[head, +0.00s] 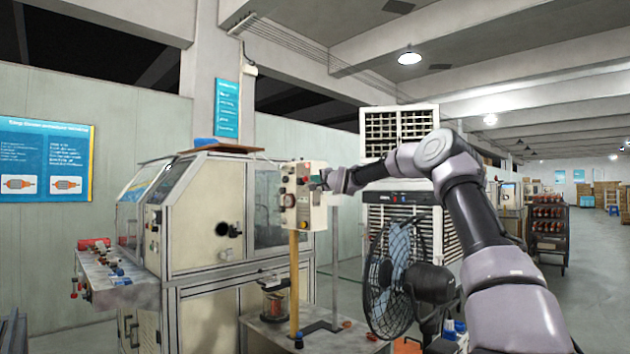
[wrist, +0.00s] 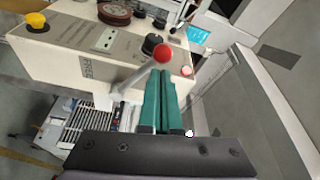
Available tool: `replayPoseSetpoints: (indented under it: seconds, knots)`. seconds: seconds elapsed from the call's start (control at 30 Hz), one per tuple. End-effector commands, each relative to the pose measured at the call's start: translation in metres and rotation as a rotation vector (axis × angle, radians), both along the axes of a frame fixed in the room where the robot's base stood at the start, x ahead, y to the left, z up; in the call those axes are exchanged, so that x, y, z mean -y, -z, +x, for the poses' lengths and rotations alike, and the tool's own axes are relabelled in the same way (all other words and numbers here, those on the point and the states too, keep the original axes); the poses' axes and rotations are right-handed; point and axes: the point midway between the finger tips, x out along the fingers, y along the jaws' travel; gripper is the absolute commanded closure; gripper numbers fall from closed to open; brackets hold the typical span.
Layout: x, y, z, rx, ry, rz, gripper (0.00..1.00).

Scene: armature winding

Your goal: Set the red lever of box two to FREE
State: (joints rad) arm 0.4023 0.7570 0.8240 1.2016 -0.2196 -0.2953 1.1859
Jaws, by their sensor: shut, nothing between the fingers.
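A cream control box (head: 303,210) stands on a yellow post in the head view. In the wrist view the box (wrist: 60,62) fills the upper left. Its metal lever (wrist: 130,80) slants up to the right and ends in a red ball (wrist: 165,54). The word FREE (wrist: 87,68) is printed on the box, left of the lever. My gripper (wrist: 161,73) has its green fingers together, empty, with tips just below the red ball and right of the rod; I cannot tell if they touch. In the head view my gripper (head: 320,183) is at the box's right side. No box number is legible.
A winding machine (head: 205,215) stands left of the box. A fan (head: 395,280) stands to the right, below my arm.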

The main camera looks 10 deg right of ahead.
Motion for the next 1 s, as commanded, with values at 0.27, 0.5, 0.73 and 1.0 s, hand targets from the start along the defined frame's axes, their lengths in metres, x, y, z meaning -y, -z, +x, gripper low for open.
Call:
replayPoseSetpoints:
  seconds: [0.27, 0.5, 0.73, 1.0]
  knots:
    - [-0.001, 0.004, -0.001, 0.020, 0.000, -0.029, 1.00]
    - [-0.002, 0.007, -0.002, 0.043, 0.000, -0.059, 1.00]
    - [-0.004, 0.011, -0.003, 0.065, 0.000, -0.091, 1.00]
    - [-0.007, 0.019, -0.005, 0.107, -0.001, -0.147, 1.00]
